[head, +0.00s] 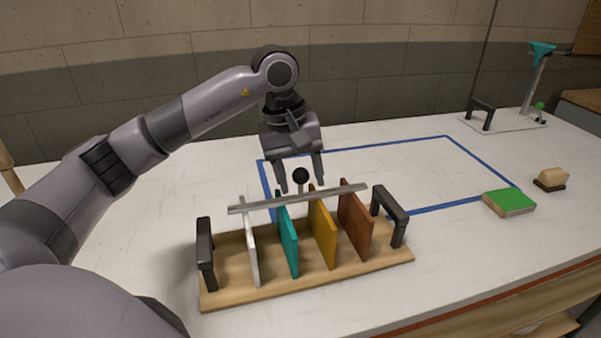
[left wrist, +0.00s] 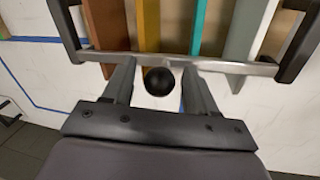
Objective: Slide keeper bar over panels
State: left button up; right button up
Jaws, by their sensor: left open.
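The keeper bar (head: 262,204) is a thin grey metal strip with a black ball knob (head: 300,176) on a short stem. It runs across the upper edges of a white panel (head: 250,257), a teal panel (head: 287,243), a yellow panel (head: 322,236) and a brown panel (head: 356,226). In the left wrist view the bar (left wrist: 225,67) crosses in front of the panels. My left gripper (head: 301,188) is open, pointing down, its fingers on either side of the knob. The knob (left wrist: 158,81) shows between the fingers, with gaps to both. My right gripper is out of view.
The panels stand on a wooden rack base (head: 330,278) with black handles at its left end (head: 205,252) and right end (head: 393,214). A blue tape outline (head: 447,137) lies behind. A green-topped block (head: 509,202) and small brush-like block (head: 550,179) sit right. The table's left is clear.

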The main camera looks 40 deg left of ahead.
aim_at(300, 170)
pick_arm(q)
grip_shut()
jog(key=shift+s+d, duration=0.1)
jog(key=shift+d, duration=0.05)
grip_release()
jog(key=shift+r, duration=0.1)
jog(key=shift+s+a+r+b, duration=0.15)
jog(key=shift+r, duration=1)
jog(key=shift+s+a+r+b, duration=0.15)
jog(key=shift+a+r+b, duration=0.05)
jog(key=shift+r, duration=0.95)
jog(key=shift+s+a+r+b, duration=0.15)
jog(key=shift+r, duration=1)
